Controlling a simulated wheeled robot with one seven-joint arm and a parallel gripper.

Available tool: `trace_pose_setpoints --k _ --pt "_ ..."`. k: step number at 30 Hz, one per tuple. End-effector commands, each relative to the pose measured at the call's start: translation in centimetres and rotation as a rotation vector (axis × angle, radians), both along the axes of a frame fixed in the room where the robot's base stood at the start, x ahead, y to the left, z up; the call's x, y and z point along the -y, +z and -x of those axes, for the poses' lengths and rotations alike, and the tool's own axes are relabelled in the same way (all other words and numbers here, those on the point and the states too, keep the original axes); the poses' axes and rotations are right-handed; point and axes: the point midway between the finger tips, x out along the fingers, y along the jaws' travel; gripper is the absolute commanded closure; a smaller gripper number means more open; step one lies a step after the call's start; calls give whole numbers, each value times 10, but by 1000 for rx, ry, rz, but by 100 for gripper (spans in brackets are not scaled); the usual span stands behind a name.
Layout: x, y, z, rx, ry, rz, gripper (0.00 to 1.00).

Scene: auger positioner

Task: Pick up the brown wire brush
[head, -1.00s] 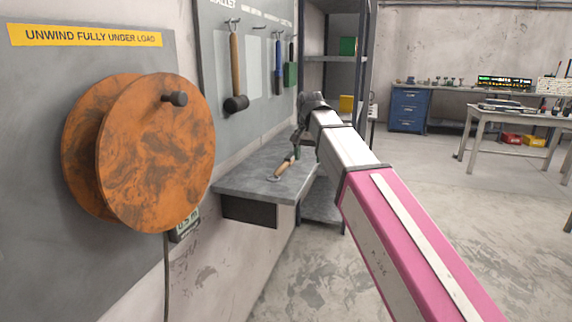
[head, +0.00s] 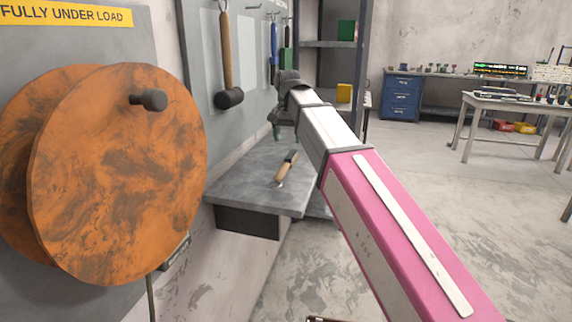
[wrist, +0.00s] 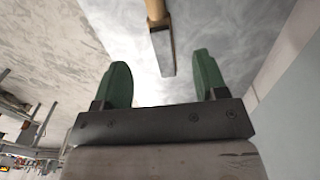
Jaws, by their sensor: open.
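A brown-handled tool (head: 287,168) with a grey metal end lies on the grey wall shelf (head: 232,190). It is the only brown hand tool on the shelf; I cannot make out bristles. In the wrist view the tool's flat grey end (wrist: 164,52) and part of its wooden handle show beyond and between the fingertips. My gripper (wrist: 161,62) has two green fingers spread apart with nothing between them. In the head view my gripper (head: 277,128) is over the far part of the shelf, behind the tool and partly hidden by my arm.
A large orange reel (head: 120,175) stands out from the wall at left. A mallet (head: 227,60) and other tools hang on the panel above the shelf. A shelf rack (head: 330,45) stands behind.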

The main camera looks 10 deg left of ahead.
Motion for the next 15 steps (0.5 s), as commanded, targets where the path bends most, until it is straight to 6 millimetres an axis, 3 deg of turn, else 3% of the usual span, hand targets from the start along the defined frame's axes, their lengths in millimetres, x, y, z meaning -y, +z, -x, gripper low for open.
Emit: trace_pose_setpoints --k 6,15 --pt "1 -32 1 -1 0 1 34" --pt "1 -50 1 -1 0 1 34"
